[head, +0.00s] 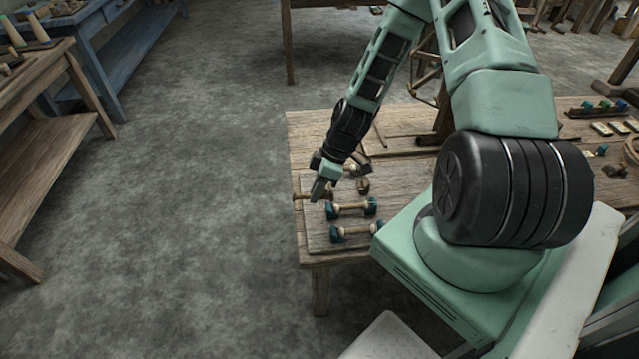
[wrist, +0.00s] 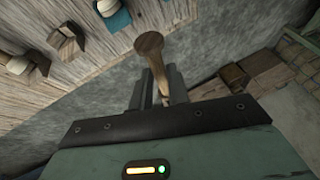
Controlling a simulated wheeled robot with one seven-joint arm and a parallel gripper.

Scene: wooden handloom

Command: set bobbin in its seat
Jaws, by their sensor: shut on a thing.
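My gripper (head: 318,191) is over the left end of the wooden table in the head view. In the head view a brown end (head: 298,197), probably the bobbin's, shows left of the fingers; the rest is hidden. Right of the gripper is a brown notched block (head: 363,186), probably part of a seat. It seems to show in the wrist view (wrist: 66,38) too, apart from the held bobbin.
Two spools with teal ends, an upper one (head: 350,209) and a lower one (head: 356,232), lie on a board near the gripper. The wooden table (head: 303,135) is bare at its back left corner. Small coloured items (head: 600,105) stand far right. Open floor lies left.

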